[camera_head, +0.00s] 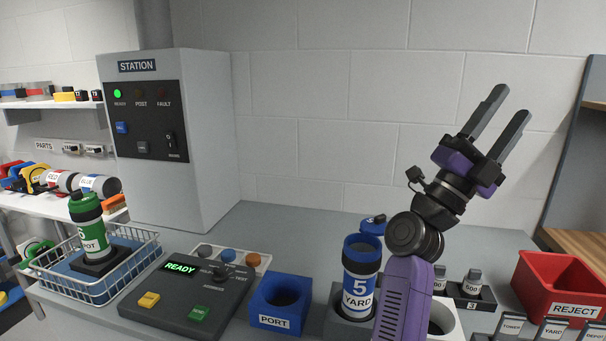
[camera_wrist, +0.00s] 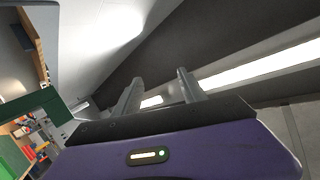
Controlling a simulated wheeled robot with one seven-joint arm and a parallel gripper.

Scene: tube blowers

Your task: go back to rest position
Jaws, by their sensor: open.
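My gripper (camera_head: 504,125) is raised above the bench at the right in the head view, with its two dark fingers pointing up and to the right. The fingers are apart and nothing is between them. In the wrist view the fingers (camera_wrist: 158,92) stand apart against the ceiling and light strips. My purple arm rises in front of the bench and hides part of it. A blue-and-white tube marked 5 YARD (camera_head: 360,284) stands upright in a grey holder just left of my arm.
A green DEPOT tube (camera_head: 88,222) stands in a wire basket (camera_head: 147,244) at the left. A READY console (camera_head: 186,296), a blue PORT block (camera_head: 278,303) and the STATION cabinet (camera_head: 212,150) are nearby. A red REJECT bin (camera_head: 560,290) is at the right. The air around my gripper is clear.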

